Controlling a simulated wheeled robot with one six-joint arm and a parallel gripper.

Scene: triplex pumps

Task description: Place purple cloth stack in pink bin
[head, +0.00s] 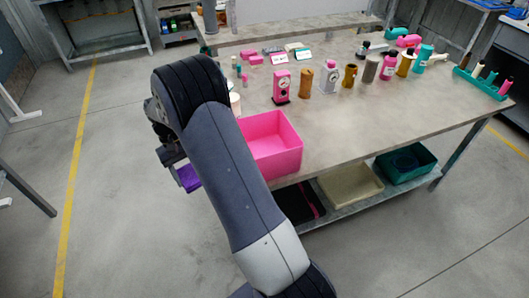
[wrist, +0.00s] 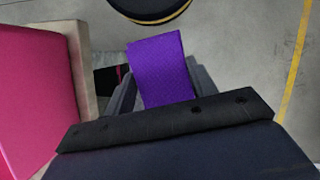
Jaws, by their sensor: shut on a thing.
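The purple cloth stack (wrist: 160,70) is between the fingers of my gripper (wrist: 162,88), which is shut on it. In the head view the purple cloth stack (head: 188,178) shows below my wrist, left of the table's edge and over the floor. The pink bin (head: 283,158) stands on the table's near left corner, partly hidden behind my arm. In the wrist view the pink bin (wrist: 35,100) is at the left, apart from the cloth.
The table (head: 350,130) holds pink, brown and grey gauges and bottles behind the bin. A teal rack (head: 482,84) is at the far right. A lower shelf bears a beige bin (head: 350,188) and a teal bin (head: 408,165).

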